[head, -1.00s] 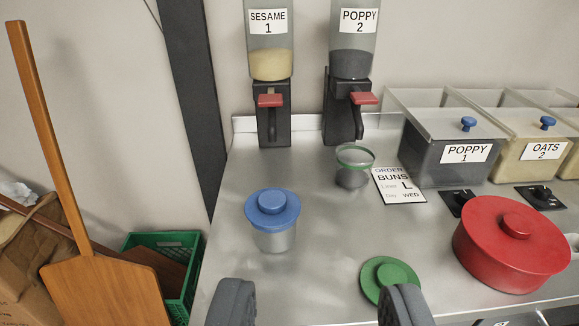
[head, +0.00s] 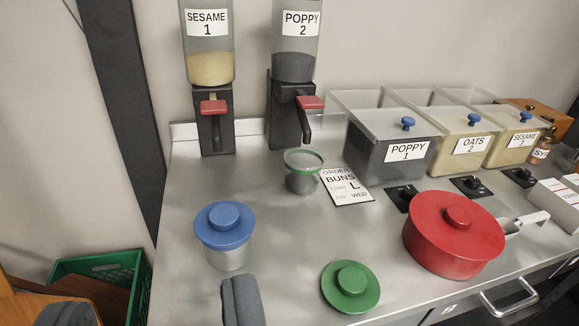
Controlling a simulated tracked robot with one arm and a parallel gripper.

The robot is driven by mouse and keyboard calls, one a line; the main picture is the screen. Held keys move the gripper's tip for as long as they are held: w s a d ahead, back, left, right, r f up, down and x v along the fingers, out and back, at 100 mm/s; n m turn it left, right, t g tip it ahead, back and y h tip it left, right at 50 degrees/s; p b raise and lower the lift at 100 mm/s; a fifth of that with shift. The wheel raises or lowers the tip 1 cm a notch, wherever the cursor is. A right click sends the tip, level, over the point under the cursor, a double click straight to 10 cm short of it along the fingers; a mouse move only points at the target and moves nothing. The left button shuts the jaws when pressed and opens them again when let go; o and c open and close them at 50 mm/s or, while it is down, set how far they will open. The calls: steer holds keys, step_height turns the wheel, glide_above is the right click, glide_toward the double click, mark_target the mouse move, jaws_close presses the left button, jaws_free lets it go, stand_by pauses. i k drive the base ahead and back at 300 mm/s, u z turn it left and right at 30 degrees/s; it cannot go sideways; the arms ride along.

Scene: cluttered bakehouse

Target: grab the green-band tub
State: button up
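The green-band tub (head: 302,172) is a small clear tub with a green rim, standing upright on the steel counter (head: 275,235) below and in front of the POPPY 2 dispenser (head: 295,70). It looks open on top, with dark contents low inside. My gripper (head: 155,312) shows as two grey fingers at the bottom left, wide apart with nothing between them. It is nearer the camera and to the left of the tub. A green lid (head: 351,287) lies flat on the counter, apart from the tub.
A blue-lidded tub (head: 224,236) stands between my gripper and the green-band tub. An order card (head: 345,187) lies right beside the green-band tub. A red lidded pot (head: 453,237) stands at right, with the POPPY 1 bin (head: 388,150) behind. The SESAME 1 dispenser (head: 208,75) is at left.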

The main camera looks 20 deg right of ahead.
mark_target(303, 165)
steer(key=i, duration=0.9)
steer(key=z, duration=0.1)
